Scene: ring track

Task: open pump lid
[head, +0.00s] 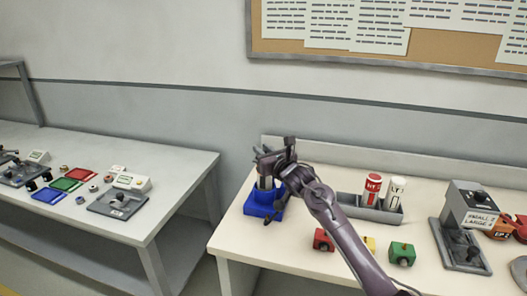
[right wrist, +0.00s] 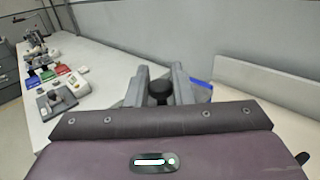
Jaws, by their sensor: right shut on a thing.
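The pump (head: 263,208) stands at the left end of the right-hand table, with a blue base and a grey upper body. My right gripper (head: 272,157) is over its top and hides most of the upper part. In the right wrist view, a round black knob (right wrist: 159,89) sits between the two grey fingers of my right gripper (right wrist: 163,84), which are shut on it. I cannot tell whether the lid is raised. A strip of the blue base (right wrist: 203,83) shows beside the right finger. My left gripper is in neither view.
A grey tray (head: 348,207) with a red bottle (head: 372,190) and a white bottle (head: 394,192) stands right of the pump. Red, yellow and green blocks (head: 402,254) lie in front. A grey device (head: 468,205) is farther right. A gap separates the left table (head: 160,165).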

